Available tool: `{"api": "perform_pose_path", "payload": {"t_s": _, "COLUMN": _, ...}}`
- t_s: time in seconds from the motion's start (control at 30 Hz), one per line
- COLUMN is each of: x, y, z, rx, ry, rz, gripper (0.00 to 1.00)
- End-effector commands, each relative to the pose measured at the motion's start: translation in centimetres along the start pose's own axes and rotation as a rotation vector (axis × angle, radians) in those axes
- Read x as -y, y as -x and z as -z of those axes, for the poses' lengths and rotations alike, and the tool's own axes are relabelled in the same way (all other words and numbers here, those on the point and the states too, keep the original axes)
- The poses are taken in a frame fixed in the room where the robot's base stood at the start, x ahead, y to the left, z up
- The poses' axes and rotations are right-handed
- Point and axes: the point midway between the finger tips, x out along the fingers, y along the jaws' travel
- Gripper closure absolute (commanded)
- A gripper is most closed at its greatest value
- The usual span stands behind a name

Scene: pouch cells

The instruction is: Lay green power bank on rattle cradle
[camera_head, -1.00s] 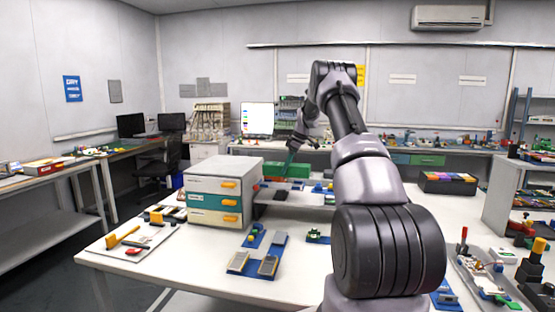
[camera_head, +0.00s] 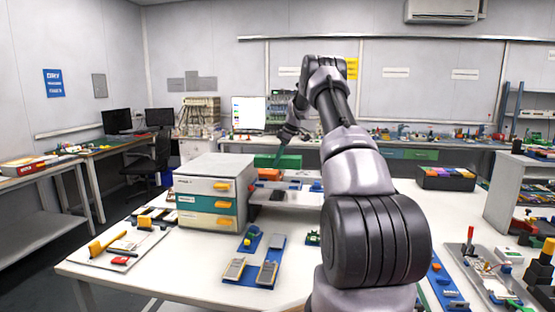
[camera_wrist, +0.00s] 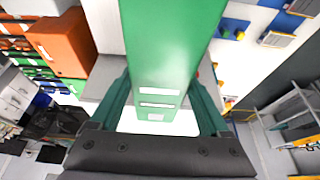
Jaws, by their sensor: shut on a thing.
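The green power bank (camera_wrist: 170,45) is a long green block with pale marks on its near end. It fills the middle of the wrist view, between the teal fingers of my gripper (camera_wrist: 163,105), which is shut on it. In the head view my gripper (camera_head: 279,157) is small and far off, behind the drawer unit, with its fingers by a green block (camera_head: 288,161). I cannot tell for certain whether that block is the held one. I cannot single out the rattle cradle in either view.
A drawer unit (camera_head: 213,187) with orange handles stands left of my gripper. An orange box (camera_wrist: 60,42) lies beside the green block in the wrist view. A blue board (camera_head: 247,281) with grey pieces lies on the front table. A black box (camera_head: 446,178) stands right.

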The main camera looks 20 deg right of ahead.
Motion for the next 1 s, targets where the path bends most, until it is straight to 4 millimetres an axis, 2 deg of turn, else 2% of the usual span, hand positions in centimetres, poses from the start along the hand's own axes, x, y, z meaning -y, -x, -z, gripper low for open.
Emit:
{"api": "perform_pose_path", "payload": {"t_s": 0.6, "x": 0.0, "y": -4.7, "z": -1.8, "rx": -0.001, "ry": 0.000, "rz": 0.000, "gripper": 1.00}}
{"api": "perform_pose_path", "payload": {"t_s": 1.0, "x": 0.0, "y": -5.3, "z": -2.1, "rx": -0.001, "ry": 0.000, "rz": 0.000, "gripper": 1.00}}
